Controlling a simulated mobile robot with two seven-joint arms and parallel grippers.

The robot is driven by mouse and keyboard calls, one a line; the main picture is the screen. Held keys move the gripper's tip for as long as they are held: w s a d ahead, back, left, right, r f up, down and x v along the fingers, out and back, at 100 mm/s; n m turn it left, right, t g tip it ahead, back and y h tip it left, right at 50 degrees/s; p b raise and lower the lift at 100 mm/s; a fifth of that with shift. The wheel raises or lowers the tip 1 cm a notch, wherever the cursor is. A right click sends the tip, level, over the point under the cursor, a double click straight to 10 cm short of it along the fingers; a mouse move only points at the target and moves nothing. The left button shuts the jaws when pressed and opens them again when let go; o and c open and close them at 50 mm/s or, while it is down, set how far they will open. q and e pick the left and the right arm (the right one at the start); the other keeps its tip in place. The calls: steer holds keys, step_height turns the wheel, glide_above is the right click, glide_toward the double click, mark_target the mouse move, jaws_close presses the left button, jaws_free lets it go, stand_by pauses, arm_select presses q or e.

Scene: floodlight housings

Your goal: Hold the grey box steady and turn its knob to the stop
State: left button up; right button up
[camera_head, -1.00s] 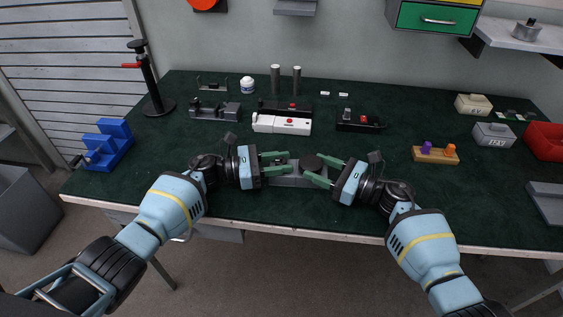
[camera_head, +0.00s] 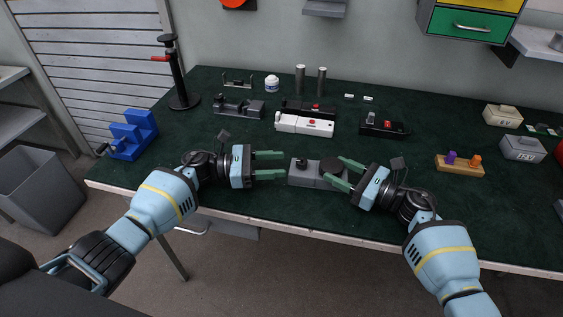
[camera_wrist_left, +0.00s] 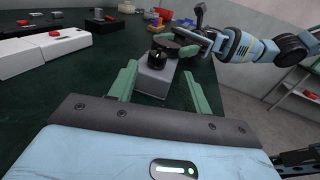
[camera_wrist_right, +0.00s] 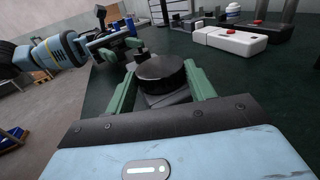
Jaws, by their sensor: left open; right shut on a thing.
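The grey box (camera_head: 309,180) lies on the dark green bench top near its front edge. A wide dark round knob (camera_head: 331,166) sits on its right part, and a smaller black post (camera_head: 302,163) on its left part. My right gripper (camera_head: 333,169) is shut on the round knob; the right wrist view shows the knob (camera_wrist_right: 161,72) between its fingers. My left gripper (camera_head: 286,164) is open and empty just left of the box's left end. In the left wrist view the box (camera_wrist_left: 153,82) shows just past its fingers, partly hidden by them.
Behind stand a white box with a red button (camera_head: 303,125), a black one (camera_head: 384,125) and a grey fixture (camera_head: 240,108). A wooden block with coloured pegs (camera_head: 459,168) is at right, a blue holder (camera_head: 133,136) at left. The bench around the box is clear.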

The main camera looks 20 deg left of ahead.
arm_select(q)
steer(key=d+r+g, duration=0.2)
steer(key=d, duration=0.1)
steer(key=s+d+r+g+y, duration=0.1)
steer(key=r, duration=0.1)
steer(key=shift+d+g, duration=0.3)
steer(key=shift+d, duration=0.05)
steer(key=s+d+r+n+g+y, duration=0.2)
steer(key=s+d+g+y, duration=0.1)
steer(key=d+y, duration=0.15)
steer(key=n+t+y, duration=0.4)
steer(key=n+y, duration=0.7)
steer(key=n, duration=0.1)
glide_toward(302, 161)
steer(key=s+d+r, duration=0.2)
steer(key=s, duration=0.1)
steer(key=shift+w+a+r+n+t+y, duration=0.25)
steer(key=shift+a+r+n+t+y, duration=0.2)
steer(key=shift+r+n+t+y, duration=0.35)
steer(key=shift+f+h, duration=0.25)
steer(key=x, duration=1.2)
steer(key=shift+s+f, duration=0.1)
steer(key=shift+s, duration=0.05)
steer(key=c, duration=1)
